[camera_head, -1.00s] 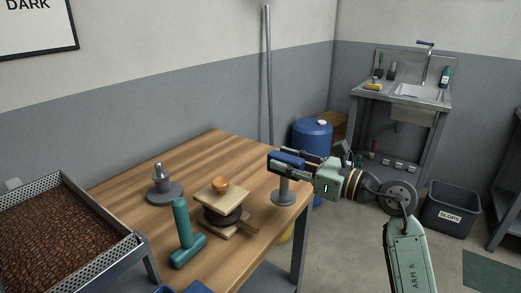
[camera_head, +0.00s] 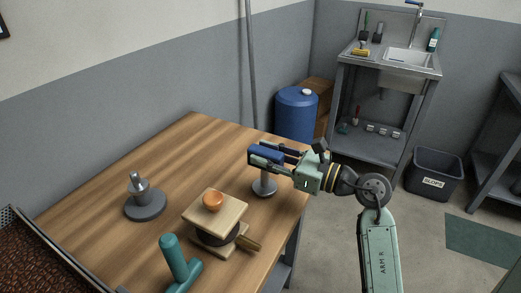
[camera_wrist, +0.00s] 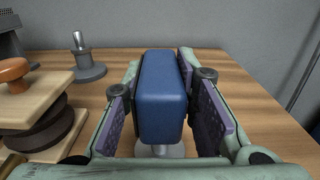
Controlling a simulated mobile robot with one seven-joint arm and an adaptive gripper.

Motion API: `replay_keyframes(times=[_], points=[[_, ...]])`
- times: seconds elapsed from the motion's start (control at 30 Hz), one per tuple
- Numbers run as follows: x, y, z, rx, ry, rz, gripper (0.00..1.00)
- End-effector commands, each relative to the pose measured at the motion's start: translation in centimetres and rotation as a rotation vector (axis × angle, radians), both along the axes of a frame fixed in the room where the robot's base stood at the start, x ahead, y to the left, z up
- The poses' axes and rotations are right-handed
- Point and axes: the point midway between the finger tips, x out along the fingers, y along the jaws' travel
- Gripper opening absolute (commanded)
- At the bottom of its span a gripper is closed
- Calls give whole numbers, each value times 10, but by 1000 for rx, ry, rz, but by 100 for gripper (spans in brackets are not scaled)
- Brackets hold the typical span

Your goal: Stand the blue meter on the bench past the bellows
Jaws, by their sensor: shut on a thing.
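The blue meter (camera_head: 267,154) has a blue block head on a grey post with a round base. My gripper (camera_head: 270,157) is shut on its head from the right side, and the meter looks upright. In the wrist view the blue head (camera_wrist: 162,95) sits between the purple finger pads, hiding most of its post. Its base shows over the bench (camera_head: 195,135) near the right edge; I cannot tell whether it touches the wood. The bellows (camera_head: 217,222), wooden boards with a dark middle and an orange knob, stands nearer and left of the meter; it also shows at left in the wrist view (camera_wrist: 30,105).
A grey round-based piece (camera_head: 143,200) stands left of the bellows. A teal T-shaped tool (camera_head: 175,262) is at the front, beside a tray of beans (camera_head: 40,265). The far bench is clear. A blue barrel (camera_head: 296,115), sink and slops bin (camera_head: 433,175) are beyond.

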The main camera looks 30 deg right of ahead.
Motion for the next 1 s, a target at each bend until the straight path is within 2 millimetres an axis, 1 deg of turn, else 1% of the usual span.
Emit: replay_keyframes(times=[0.07, 0.27, 0.6, 0.63, 0.9, 1.0], points=[[-3, 0, -2, 0, -2, -2, 0], [-3, 0, -2, 0, -1, -1, 0], [-3, 0, -8, -1, -2, -1, 0], [-2, 0, -7, -1, -1, -1, 28], [-2, 0, -7, -1, -1, -1, 46], [-2, 0, -7, -1, -1, -1, 46]])
